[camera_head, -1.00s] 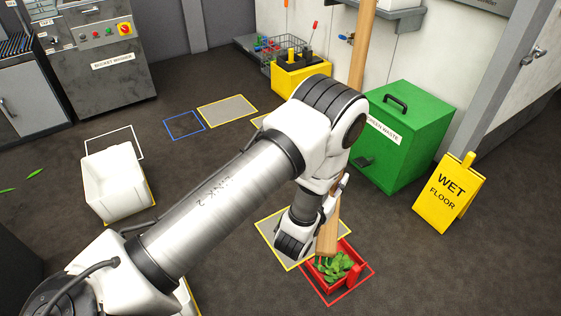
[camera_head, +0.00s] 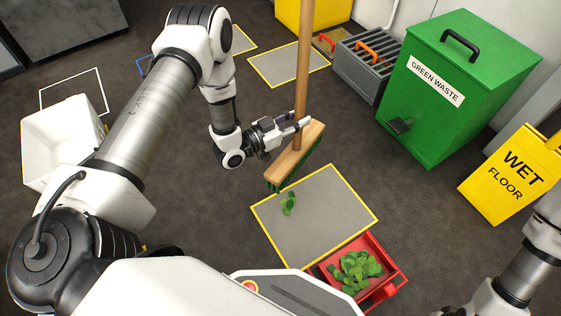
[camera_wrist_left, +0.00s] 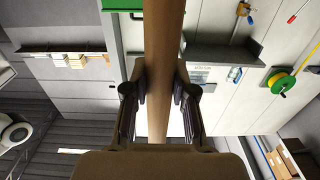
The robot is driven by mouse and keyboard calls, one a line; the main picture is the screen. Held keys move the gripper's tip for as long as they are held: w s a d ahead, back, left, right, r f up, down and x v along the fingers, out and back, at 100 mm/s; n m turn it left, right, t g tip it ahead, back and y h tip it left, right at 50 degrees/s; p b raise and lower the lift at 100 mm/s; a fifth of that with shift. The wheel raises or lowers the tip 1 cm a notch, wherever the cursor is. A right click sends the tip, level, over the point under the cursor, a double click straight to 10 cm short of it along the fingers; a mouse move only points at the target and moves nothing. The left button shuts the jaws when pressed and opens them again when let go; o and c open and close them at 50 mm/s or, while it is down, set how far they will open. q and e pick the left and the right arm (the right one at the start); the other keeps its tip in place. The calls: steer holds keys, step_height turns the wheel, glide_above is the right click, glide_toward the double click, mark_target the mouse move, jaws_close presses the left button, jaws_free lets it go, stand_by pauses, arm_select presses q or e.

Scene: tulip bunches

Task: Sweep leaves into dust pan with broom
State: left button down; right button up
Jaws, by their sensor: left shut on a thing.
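My left gripper (camera_head: 296,125) is shut around the wooden broom handle (camera_head: 304,65); the handle also runs between its fingers in the left wrist view (camera_wrist_left: 163,50). The broom head (camera_head: 298,148), with green bristles, is over the far left edge of the yellow-bordered grey floor patch (camera_head: 325,210). A small clump of green leaves (camera_head: 288,203) lies on that patch, apart from the bristles. The red dust pan (camera_head: 372,248) sits at the patch's near right corner with several leaves (camera_head: 357,270) in it. My right arm shows at the lower right; its gripper is out of view.
A green waste bin (camera_head: 440,110) and a yellow wet floor sign (camera_head: 515,175) stand to the right. A grey slatted box (camera_head: 365,70) is beside the bin. A white tub (camera_head: 60,145) stands at the left. Floor around the patch is mostly clear.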

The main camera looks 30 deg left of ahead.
mark_target(279, 156)
arm_select(q)
steer(key=s+a+f+h+b, duration=0.1)
steer(key=f, duration=0.2)
steer(key=s+a+f+m+g+b, duration=0.1)
steer(key=f+b, duration=0.1)
steer(key=f, duration=0.1)
steer(key=s+f+m+h+b, duration=0.1)
steer(key=f+b, duration=0.1)
steer(key=f, duration=0.1)
steer(key=shift+s+a+f+g+h, duration=0.1)
steer(key=shift+s+a+g+h, duration=0.2)
steer(key=shift+a+g, duration=0.1)
steer(key=shift+s+a+f, duration=0.1)
steer(key=shift+s+f, duration=0.2)
steer(key=shift+f, duration=0.1)
step_height(279, 156, down, 4)
steer(key=b, duration=0.4)
steer(key=shift+f+b, duration=0.25)
steer(key=shift+b, duration=0.15)
arm_select(e)
step_height(279, 156, down, 12)
steer(key=shift+w, duration=0.25)
arm_select(q)
steer(key=shift+r, duration=0.1)
arm_select(e)
steer(key=shift+f, duration=0.1)
